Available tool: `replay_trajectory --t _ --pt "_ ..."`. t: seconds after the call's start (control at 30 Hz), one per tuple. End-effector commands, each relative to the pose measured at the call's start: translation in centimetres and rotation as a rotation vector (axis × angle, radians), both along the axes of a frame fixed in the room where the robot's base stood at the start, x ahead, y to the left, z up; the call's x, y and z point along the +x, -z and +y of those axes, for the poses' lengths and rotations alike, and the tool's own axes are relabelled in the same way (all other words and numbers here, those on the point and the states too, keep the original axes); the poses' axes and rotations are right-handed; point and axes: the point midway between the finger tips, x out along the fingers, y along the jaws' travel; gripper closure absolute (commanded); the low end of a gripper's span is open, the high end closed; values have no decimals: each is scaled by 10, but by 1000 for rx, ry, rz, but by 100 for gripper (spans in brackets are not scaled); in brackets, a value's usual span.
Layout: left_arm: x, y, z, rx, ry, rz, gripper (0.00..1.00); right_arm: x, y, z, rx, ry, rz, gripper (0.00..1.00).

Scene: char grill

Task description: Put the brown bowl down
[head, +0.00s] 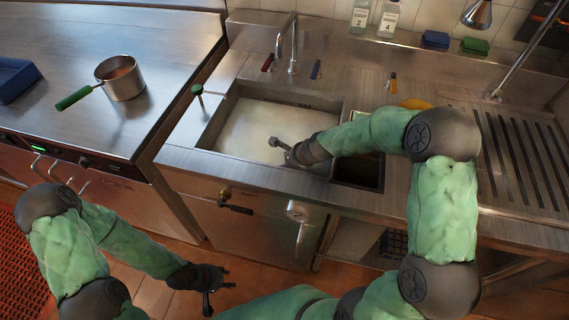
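I see no brown bowl in the head view; neither gripper visibly holds one. My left gripper (217,292) is at the bottom, low in front of the counter and above the tiled floor. Its fingers are spread apart and nothing shows between them. My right gripper (281,151) is over the front part of the sink basin (225,125). Its fingers look apart, with no object visible between them. My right arm hides part of the counter and the smaller dark basin (358,172) beside the sink.
A pot (120,78) with a green handle stands on the left steel counter, near a blue tray (14,78). A faucet (293,45) rises behind the sink. Two bottles, a blue sponge (435,39) and a green sponge (475,46) sit on the back ledge. The ribbed drainboard (520,150) is clear.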

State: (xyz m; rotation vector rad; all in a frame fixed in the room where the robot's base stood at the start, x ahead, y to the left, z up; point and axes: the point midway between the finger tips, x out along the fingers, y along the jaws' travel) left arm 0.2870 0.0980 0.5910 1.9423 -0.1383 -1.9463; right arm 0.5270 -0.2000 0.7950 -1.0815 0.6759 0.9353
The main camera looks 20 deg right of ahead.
Motion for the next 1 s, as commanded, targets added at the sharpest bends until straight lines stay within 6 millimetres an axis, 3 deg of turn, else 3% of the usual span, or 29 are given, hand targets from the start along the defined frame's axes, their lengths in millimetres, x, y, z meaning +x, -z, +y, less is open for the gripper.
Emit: replay_trajectory --t 0.3,0.5,0.7,1.0 --pt "0 -31 0 0 0 0 60 -28 -58 -20 -1 4 -4 67" --pt "0 -44 0 0 0 0 60 -43 -84 -29 -1 2 -4 67" --pt "0 -49 0 0 0 0 60 -52 -95 -33 0 0 -1 67" --pt "0 -49 0 0 0 0 60 -53 -96 -34 0 0 -1 67"
